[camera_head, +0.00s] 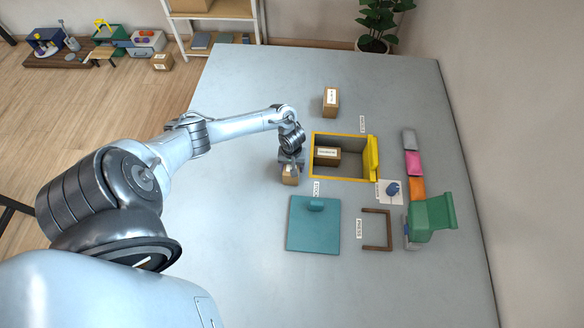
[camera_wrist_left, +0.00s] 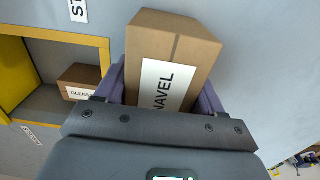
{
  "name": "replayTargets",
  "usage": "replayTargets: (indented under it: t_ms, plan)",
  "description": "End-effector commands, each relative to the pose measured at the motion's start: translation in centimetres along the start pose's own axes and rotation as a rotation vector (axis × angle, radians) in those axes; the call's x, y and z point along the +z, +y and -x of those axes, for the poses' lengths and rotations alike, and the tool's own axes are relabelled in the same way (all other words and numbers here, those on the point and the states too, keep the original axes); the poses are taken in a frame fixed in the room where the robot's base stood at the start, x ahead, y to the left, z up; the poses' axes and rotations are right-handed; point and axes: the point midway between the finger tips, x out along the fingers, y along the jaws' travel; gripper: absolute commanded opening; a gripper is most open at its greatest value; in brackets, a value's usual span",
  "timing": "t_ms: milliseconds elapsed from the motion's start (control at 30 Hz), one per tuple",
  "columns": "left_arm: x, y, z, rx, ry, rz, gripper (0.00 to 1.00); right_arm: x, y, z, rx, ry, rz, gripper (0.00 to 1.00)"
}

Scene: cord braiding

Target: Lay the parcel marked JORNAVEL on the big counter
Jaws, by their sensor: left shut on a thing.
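The parcel whose label shows "NAVEL" (camera_wrist_left: 195,45) is a brown box between the purple fingers of my left gripper (camera_wrist_left: 162,88). The start of its label is hidden by the gripper. In the head view this small brown parcel (camera_head: 290,177) shows below my left gripper (camera_head: 290,166), left of the yellow-rimmed opening. My left gripper is shut on it. I cannot tell whether its underside touches the big grey-blue counter (camera_head: 240,240). My right gripper is not in view.
The yellow-rimmed opening (camera_head: 345,178) holds another parcel (camera_head: 327,161), whose label begins "GLEN" in the wrist view (camera_wrist_left: 80,75). A third parcel (camera_head: 331,98) stands behind. A teal panel (camera_head: 313,232), brown frame (camera_head: 377,246) and green object (camera_head: 432,215) lie nearer. The counter's left is clear.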

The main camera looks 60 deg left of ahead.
Motion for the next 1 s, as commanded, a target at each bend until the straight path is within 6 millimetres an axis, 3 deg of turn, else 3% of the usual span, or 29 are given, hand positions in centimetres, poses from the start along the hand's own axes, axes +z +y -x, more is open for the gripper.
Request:
replayTargets:
  t_ms: [400,433,600,1000]
  plan:
    - [-0.04,0.05,-0.46,0.001,0.001,0.001,0.35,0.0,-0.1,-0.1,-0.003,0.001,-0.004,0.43]
    - [-0.05,0.04,-0.51,0.001,0.001,0.0,0.7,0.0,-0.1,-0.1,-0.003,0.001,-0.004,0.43]
    - [-0.05,0.03,-0.48,0.001,0.001,0.0,0.94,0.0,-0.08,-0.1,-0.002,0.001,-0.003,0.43]
    - [-0.06,0.05,0.28,0.001,0.002,0.0,0.94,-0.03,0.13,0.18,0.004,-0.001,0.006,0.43]
